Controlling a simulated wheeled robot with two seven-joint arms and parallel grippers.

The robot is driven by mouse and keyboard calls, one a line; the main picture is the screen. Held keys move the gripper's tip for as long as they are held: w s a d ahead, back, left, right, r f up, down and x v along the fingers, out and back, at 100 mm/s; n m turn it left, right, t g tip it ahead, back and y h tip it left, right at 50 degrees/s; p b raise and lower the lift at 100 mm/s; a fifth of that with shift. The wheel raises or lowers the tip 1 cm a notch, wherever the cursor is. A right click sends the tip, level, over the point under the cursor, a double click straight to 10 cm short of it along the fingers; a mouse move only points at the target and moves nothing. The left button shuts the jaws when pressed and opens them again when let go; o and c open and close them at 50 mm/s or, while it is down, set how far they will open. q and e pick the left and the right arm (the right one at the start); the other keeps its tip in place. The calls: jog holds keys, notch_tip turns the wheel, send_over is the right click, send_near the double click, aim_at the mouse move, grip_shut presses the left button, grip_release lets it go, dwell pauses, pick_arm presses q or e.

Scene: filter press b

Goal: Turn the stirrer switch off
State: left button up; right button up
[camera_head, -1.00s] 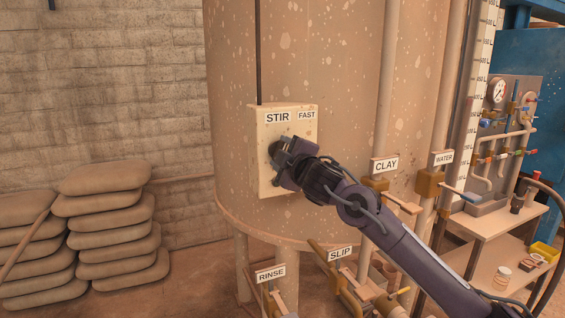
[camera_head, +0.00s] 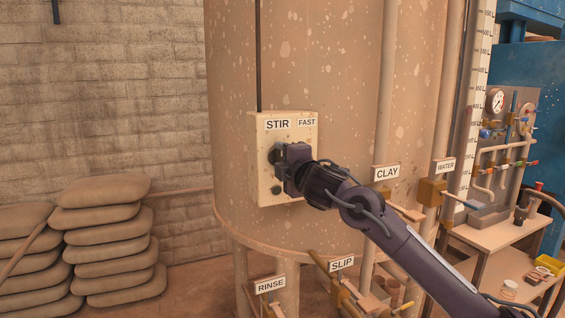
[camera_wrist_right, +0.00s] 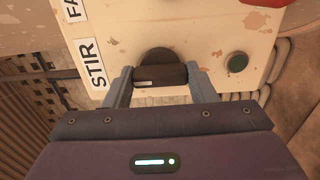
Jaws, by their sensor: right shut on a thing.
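The stirrer switch box (camera_head: 262,186) is a cream panel on the big tank, marked STIR and FAST. My right gripper (camera_head: 277,160) is at the box front, shut on the dark rotary knob. In the right wrist view my right gripper (camera_wrist_right: 160,85) has one finger on each side of the black stirrer knob (camera_wrist_right: 158,72), which has a small white mark. In the head view the gripper hides most of the knob. My left gripper is not in view.
Below the box are valves with RINSE (camera_head: 270,284) and SLIP (camera_head: 341,263) labels. CLAY (camera_head: 387,174) and WATER (camera_head: 445,165) valves are to the right. Stacked sacks (camera_head: 105,240) stand at left. A red part (camera_wrist_right: 237,7) shows at the panel's edge in the wrist view.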

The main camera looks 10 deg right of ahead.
jog(key=shift+f, duration=0.1)
jog(key=o, duration=1)
jog(key=s, duration=0.2)
jog(key=s+d+b, duration=0.1)
jog(key=s, duration=0.2)
jog(key=s+b, duration=0.1)
jog(key=s, duration=0.1)
jog(key=shift+s+d, duration=0.2)
jog(key=shift+s, duration=0.15)
